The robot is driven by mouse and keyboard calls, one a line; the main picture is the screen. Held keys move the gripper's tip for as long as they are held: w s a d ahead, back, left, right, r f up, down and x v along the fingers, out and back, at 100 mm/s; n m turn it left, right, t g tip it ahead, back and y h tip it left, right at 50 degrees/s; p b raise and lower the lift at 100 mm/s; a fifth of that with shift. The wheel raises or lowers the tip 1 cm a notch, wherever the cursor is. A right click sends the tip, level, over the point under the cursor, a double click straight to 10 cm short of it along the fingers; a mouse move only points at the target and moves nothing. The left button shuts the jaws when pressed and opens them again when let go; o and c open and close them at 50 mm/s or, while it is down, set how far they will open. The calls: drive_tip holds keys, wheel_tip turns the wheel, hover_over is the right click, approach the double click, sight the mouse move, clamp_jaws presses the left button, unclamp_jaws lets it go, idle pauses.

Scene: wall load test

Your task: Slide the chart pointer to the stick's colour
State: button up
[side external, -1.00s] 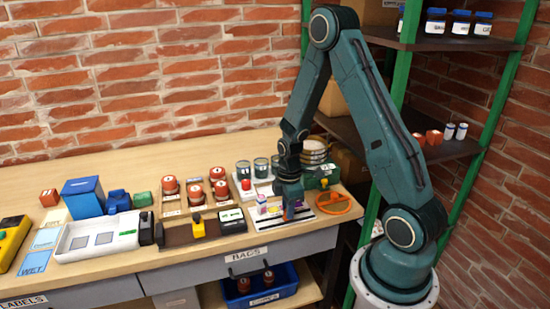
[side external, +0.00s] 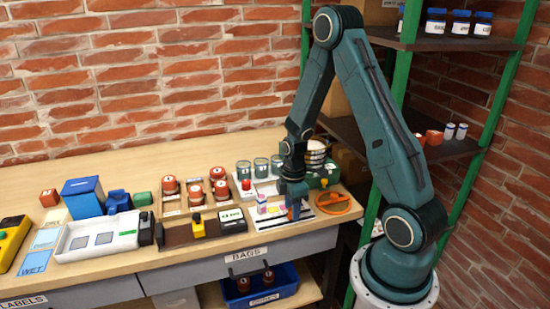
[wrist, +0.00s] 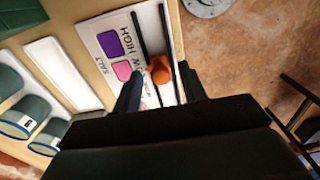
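The colour chart (wrist: 97,40) is a white card with SALT, LOW and HIGH lettering. In the wrist view it shows a purple patch (wrist: 110,43) and a pink patch (wrist: 122,70), beside a dark-edged track. The orange pointer (wrist: 159,70) sits on that track. My gripper (wrist: 160,90) has its two dark fingers apart on either side of the pointer, with visible gaps. In the side view my gripper (side external: 294,213) is low over the chart (side external: 268,222), hiding part of it. I cannot make out the stick.
An orange ring (side external: 334,203) lies right of the chart near the table edge. Green-grey jars (side external: 260,168) stand behind. A dark device with a display (side external: 232,220) is on the left. A green-posted shelf stands at the right.

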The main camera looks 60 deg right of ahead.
sight(291, 210)
drive_tip(key=shift+r, duration=0.1)
idle(0.6)
drive_tip(key=shift+r, duration=3.4)
drive_tip(key=shift+w+a+r, duration=0.1)
drive_tip(key=shift+a+r, duration=0.2)
drive_tip(key=shift+r, duration=0.25)
drive_tip(key=s+a+r+m+t, duration=0.2)
drive_tip(key=s+a+r+m, duration=0.2)
drive_tip(key=s+a+r, duration=0.2)
drive_tip(key=s+a+r+m+t, duration=0.3)
drive_tip(key=s+a+r+m, duration=0.2)
drive_tip(key=a+r, duration=0.6)
drive_tip(key=shift+s+r+t, duration=0.3)
drive_tip(key=shift+s+r, duration=0.3)
drive_tip(key=shift+r, duration=1.4)
